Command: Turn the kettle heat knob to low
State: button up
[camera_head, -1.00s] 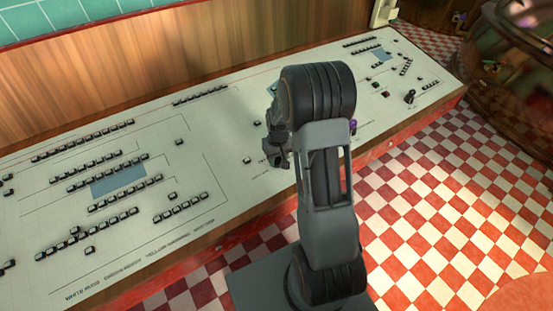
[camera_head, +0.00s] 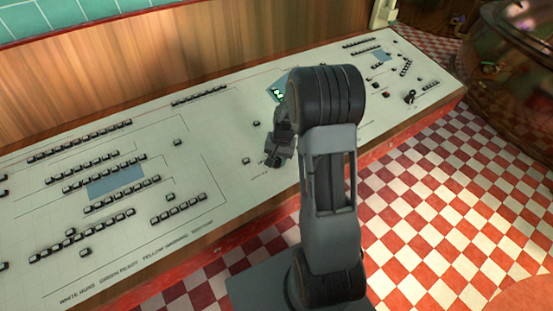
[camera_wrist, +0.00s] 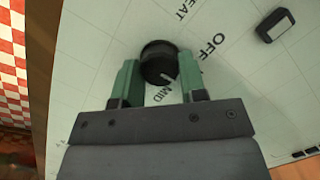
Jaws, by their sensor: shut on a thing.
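The heat knob (camera_wrist: 158,60) is a round black knob on the pale console panel, seen in the wrist view. Its white pointer mark faces down and right, close to the word MID and on the side toward OFF. No LOW label is visible. My gripper (camera_wrist: 159,67) has its two green fingers on either side of the knob, shut on it. In the head view my gripper (camera_head: 279,155) is down at the front part of the panel, and the knob is hidden there.
The long pale console (camera_head: 225,145) carries rows of small black buttons and a blue panel (camera_head: 116,182). A lit green display (camera_head: 279,93) is partly hidden behind my arm. One black button (camera_wrist: 275,25) lies near the knob. Red-and-white checkered floor is open in front.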

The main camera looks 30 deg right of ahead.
dwell(0.4)
jog(key=o, duration=0.9)
jog(key=r, duration=0.4)
jog(key=d+r, duration=0.1)
jog(key=r, duration=0.4)
jog(key=d+r, duration=0.1)
jog(key=r, duration=0.3)
jog(key=shift+s+r, duration=0.3)
jog(key=shift+r, duration=0.05)
jog(key=s+a+r+n+t, duration=0.1)
jog(key=s+a+n, duration=0.1)
jog(key=s+a, duration=0.2)
jog(key=s+a+r+n+t+h, duration=0.1)
jog(key=s+a+n, duration=0.2)
jog(key=s, duration=0.3)
jog(key=s+a+r+n+t, duration=0.1)
jog(key=s+a+r+n, duration=0.1)
jog(key=s+a, duration=0.2)
jog(key=shift+s+a+r+h, duration=0.1)
jog(key=shift+s+a+h, duration=0.3)
jog(key=shift+s, duration=0.3)
